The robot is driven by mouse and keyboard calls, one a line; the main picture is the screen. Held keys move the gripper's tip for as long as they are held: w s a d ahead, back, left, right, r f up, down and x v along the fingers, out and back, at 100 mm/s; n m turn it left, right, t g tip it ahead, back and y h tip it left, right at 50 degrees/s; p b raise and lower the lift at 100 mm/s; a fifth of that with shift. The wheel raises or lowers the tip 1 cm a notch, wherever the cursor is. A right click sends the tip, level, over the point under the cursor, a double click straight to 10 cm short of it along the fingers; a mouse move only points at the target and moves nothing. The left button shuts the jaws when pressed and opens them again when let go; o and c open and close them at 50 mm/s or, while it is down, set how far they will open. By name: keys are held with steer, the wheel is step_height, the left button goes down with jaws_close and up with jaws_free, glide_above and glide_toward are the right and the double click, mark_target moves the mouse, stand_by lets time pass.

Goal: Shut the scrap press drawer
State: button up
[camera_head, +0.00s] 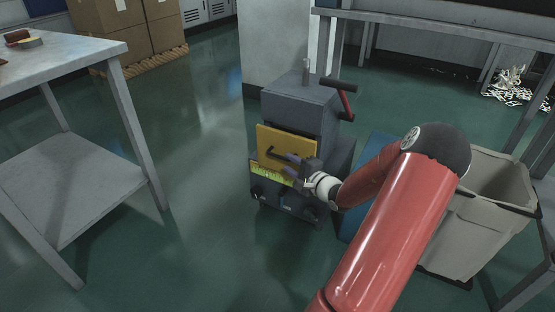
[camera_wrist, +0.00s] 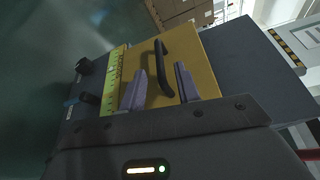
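The scrap press (camera_head: 300,110) is a dark grey machine standing on the floor in the middle of the head view. Its drawer has a yellow front (camera_head: 292,140) with a black bar handle (camera_head: 271,153); how far it stands out from the body is hard to tell. In the wrist view the yellow front (camera_wrist: 200,68) and the handle (camera_wrist: 159,55) lie straight ahead. My gripper (camera_head: 287,165) is open at the drawer front, its two purple fingers (camera_wrist: 160,72) apart, one on each side of the handle's near end. I cannot tell whether they touch the front.
A red-gripped lever (camera_head: 346,101) sticks out at the press's right side. A grey bin (camera_head: 465,245) stands at the right, near my arm. A metal table (camera_head: 75,52) is at the left, with cardboard boxes (camera_head: 125,35) behind. The floor left of the press is clear.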

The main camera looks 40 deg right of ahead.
mark_target(279, 157)
steer(key=w, duration=0.6)
steer(key=shift+w+f, duration=0.2)
steer(key=shift+f, duration=0.05)
steer(key=shift+c, duration=0.2)
jaws_close()
